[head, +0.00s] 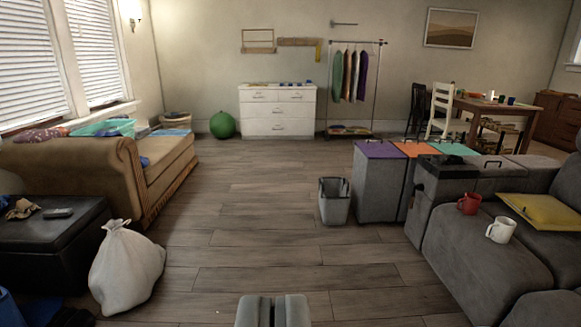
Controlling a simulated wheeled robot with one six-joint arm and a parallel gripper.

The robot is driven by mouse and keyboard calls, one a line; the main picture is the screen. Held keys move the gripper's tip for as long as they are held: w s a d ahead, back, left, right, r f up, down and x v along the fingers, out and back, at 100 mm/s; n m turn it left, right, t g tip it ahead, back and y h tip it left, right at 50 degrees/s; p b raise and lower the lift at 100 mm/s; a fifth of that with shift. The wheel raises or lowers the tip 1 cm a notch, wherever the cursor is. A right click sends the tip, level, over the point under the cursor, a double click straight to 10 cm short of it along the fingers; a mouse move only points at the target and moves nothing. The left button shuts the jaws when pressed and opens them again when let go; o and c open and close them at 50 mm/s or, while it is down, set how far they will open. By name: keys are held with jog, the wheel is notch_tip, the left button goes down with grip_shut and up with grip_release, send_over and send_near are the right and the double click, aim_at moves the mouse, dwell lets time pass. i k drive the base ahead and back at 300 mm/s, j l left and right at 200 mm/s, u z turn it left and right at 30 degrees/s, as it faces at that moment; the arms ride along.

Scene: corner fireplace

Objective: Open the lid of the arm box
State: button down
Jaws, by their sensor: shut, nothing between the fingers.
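My gripper (273,311) shows at the bottom middle, low in the picture, its two grey fingers shut and empty. The grey sofa (465,262) stands at the right. Its near arm has a box-like front with a dark top (446,168), which looks like the arm box lid and appears closed. A small dark handle shape sits at its near edge, too small to tell clearly. My gripper is well to the left of the arm box and apart from it. The inside of the box is hidden.
Behind the arm stand grey bins with purple (380,149), orange (414,149) and teal (455,149) lids. A grey waste bin (334,205) stands left of them. A red mug (469,203) and white mug (501,230) sit on the sofa. The middle floor is clear.

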aim_at(488, 166)
jog(key=z, duration=1.25)
jog(key=i+j, duration=0.1)
jog(key=j, duration=0.25)
jog(key=i+j, duration=0.15)
jog(key=j, duration=0.2)
jog(key=i+j, duration=0.1)
jog(key=j, duration=0.25)
jog(key=i+j, duration=0.3)
jog(key=j, duration=0.15)
jog(key=i+j, duration=0.3)
jog(key=j, duration=0.15)
jog(key=i+j, duration=0.3)
jog(key=j, duration=0.15)
jog(key=i+j, duration=0.3)
jog(key=j, duration=0.15)
jog(key=i+j, duration=0.15)
jog(key=i, duration=0.25)
jog(key=i+j, duration=0.15)
jog(key=i, duration=0.25)
jog(key=i+j+z, duration=0.1)
jog(key=i, duration=0.3)
jog(key=i+j, duration=0.25)
jog(key=i, duration=0.15)
jog(key=i+l, duration=1.4)
jog(key=l+z, duration=0.05)
jog(key=l, duration=0.05)
